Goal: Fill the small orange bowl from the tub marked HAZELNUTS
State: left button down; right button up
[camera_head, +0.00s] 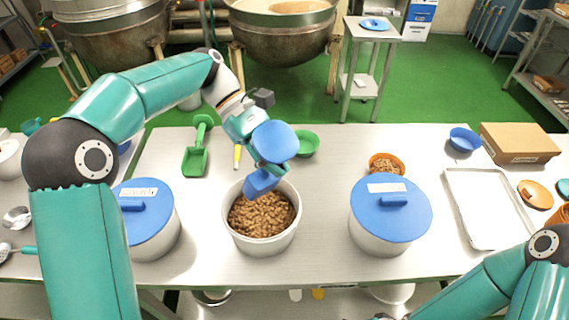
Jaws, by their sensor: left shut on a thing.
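An open white tub (240,236) stands in the middle of the table, filled with brown nuts (258,219); no label shows on it. My left gripper (268,167) is above this tub, shut on a blue scoop (261,183). The scoop is over the back of the nuts, low at the tub's mouth; I cannot tell whether it touches them or holds any. A round blue shape at my wrist partly hides the fingers. The small orange bowl (374,159) stands to the right, behind the right lidded tub, with brown nuts in it. My right gripper is out of view.
White tubs with blue lids stand left (153,238) and right (378,240) of the open one; their labels are too small to read. A green scoop (195,160), a green bowl (308,141), a blue bowl (465,139), a metal tray (480,240) and a cardboard box (518,141) are around.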

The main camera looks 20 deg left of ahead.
aim_at(277, 140)
pick_arm(q)
jog(key=r+t+y, duration=0.1)
jog(key=y, duration=0.1)
jog(key=r+t+y, duration=0.1)
jog(key=t+y, duration=0.1)
jog(key=r+m+t+y, duration=0.1)
jog(key=shift+s+d+y, duration=0.15)
jog(key=shift+d+y, duration=0.05)
jog(key=shift+y, duration=0.2)
jog(key=shift+r+t+y+b, duration=0.35)
jog(key=shift+t+y+b, duration=0.15)
jog(key=shift+t+y, duration=0.55)
jog(key=shift+r+t+y+b, duration=0.35)
jog(key=shift+t+y+b, duration=0.2)
jog(key=shift+y, duration=0.3)
jog(key=shift+a+r+t+y, duration=0.1)
jog(key=shift+r+t+y, duration=0.1)
jog(key=shift+t+y, duration=0.1)
jog(key=shift+w+a+r, duration=0.1)
jog(key=shift+w+r, duration=0.05)
jog(key=shift+w, duration=0.05)
